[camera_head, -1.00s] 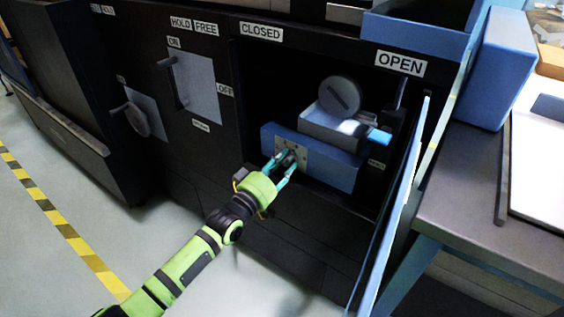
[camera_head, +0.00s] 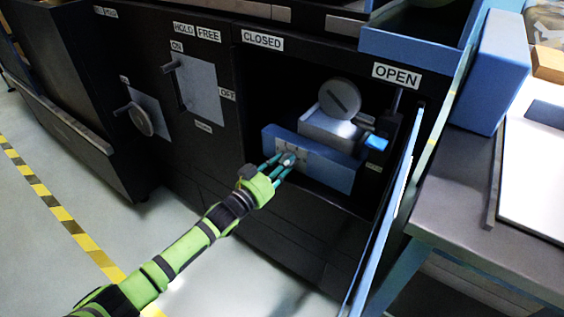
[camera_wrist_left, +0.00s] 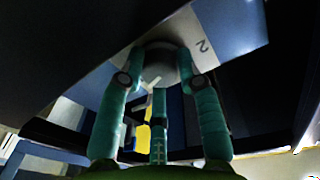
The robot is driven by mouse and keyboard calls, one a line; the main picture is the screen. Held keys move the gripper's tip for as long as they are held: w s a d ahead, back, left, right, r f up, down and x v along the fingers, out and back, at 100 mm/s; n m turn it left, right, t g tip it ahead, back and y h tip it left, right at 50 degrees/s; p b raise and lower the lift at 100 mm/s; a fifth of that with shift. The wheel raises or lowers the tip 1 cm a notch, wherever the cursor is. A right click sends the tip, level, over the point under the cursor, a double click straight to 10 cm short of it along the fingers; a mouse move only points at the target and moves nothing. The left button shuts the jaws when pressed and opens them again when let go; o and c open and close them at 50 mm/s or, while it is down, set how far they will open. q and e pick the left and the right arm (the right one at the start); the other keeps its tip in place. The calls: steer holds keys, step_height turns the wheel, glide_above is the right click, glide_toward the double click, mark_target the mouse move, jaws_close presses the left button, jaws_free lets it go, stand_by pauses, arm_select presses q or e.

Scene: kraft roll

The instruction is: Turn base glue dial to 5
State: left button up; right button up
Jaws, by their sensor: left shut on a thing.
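The glue dial (camera_head: 289,158) is a small round knob on a pale plate (camera_head: 310,163) on the front of a blue unit (camera_head: 342,175) inside the open cabinet bay. My left gripper (camera_head: 284,164) is shut on the dial. In the left wrist view, its teal fingers (camera_wrist_left: 160,85) close around the rounded grey dial (camera_wrist_left: 159,64). A printed "2" shows on the plate (camera_wrist_left: 204,45) to the right of the dial. The dial's pointer and the other numbers are hidden or too small to read. My right gripper is not in view.
A blue door (camera_head: 388,215) stands open at the right of the bay. A larger grey slotted knob (camera_head: 340,98) sits above the unit, and a lit blue piece (camera_head: 376,142) is to its right. A grey table (camera_head: 455,200) stands further right. Floor is clear at the left.

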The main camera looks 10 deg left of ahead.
arm_select(q)
steer(key=shift+d+r+m, duration=0.1)
steer(key=shift+r+m, duration=0.1)
steer(key=shift+m, duration=0.2)
steer(key=o, duration=1.1)
steer(key=shift+w+f, duration=0.15)
steer(key=shift+o, duration=0.2)
steer(key=shift+s+f, duration=0.1)
steer(key=shift+s, duration=0.1)
steer(key=v, duration=0.7)
steer(key=shift+s+a, duration=0.2)
steer(key=shift+s, duration=0.05)
